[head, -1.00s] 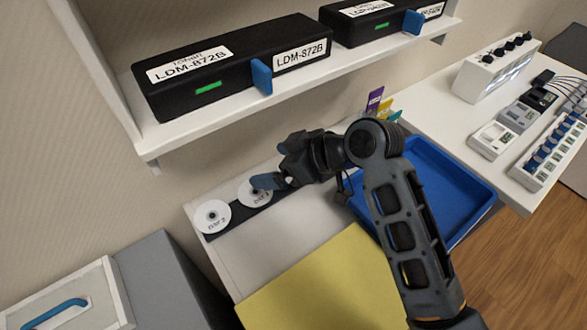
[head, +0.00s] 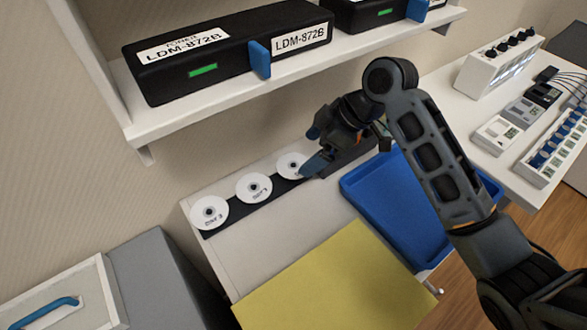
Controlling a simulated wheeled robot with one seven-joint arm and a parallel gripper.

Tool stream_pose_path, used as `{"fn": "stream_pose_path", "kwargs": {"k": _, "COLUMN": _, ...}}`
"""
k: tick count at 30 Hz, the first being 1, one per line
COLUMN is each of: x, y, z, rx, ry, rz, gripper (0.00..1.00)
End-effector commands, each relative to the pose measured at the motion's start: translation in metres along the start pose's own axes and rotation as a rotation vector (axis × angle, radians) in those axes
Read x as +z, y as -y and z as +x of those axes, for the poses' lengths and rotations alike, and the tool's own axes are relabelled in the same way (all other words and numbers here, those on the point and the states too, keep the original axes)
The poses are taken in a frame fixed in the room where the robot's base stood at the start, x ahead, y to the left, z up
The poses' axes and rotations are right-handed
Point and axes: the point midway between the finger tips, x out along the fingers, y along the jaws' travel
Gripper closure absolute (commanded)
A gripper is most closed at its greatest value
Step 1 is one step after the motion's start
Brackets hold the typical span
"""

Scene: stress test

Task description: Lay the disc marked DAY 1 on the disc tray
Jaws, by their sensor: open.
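Three white discs lie in a row on a dark strip on the white bench top: a left disc (head: 209,213), a middle disc (head: 254,188) and a right disc (head: 290,165). Their small labels look upside down, and I cannot read for certain which one is DAY 1.
A shelf (head: 190,118) with black boxes labelled LDM-872B (head: 226,45) hangs above the discs. A yellow sheet (head: 330,285) covers the front of the bench. Instruments stand on a white table (head: 480,110) at right. A grey cabinet (head: 160,280) is at lower left.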

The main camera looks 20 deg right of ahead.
Motion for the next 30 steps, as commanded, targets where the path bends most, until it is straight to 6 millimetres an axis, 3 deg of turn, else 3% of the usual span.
{"fn": "stream_pose_path", "kwargs": {"k": 3, "x": 0.002, "y": 0.0, "z": 0.021, "rx": -0.001, "ry": 0.001, "rz": -0.002, "gripper": 0.01}}
{"fn": "stream_pose_path", "kwargs": {"k": 12, "x": 0.001, "y": 0.0, "z": 0.051, "rx": -0.001, "ry": 0.0, "rz": 0.0, "gripper": 0.01}}
{"fn": "stream_pose_path", "kwargs": {"k": 26, "x": -0.001, "y": 0.0, "z": 0.058, "rx": 0.0, "ry": -0.001, "rz": 0.0, "gripper": 0.01}}
{"fn": "stream_pose_path", "kwargs": {"k": 30, "x": -0.001, "y": 0.0, "z": 0.058, "rx": 0.0, "ry": -0.001, "rz": 0.0, "gripper": 0.07}}
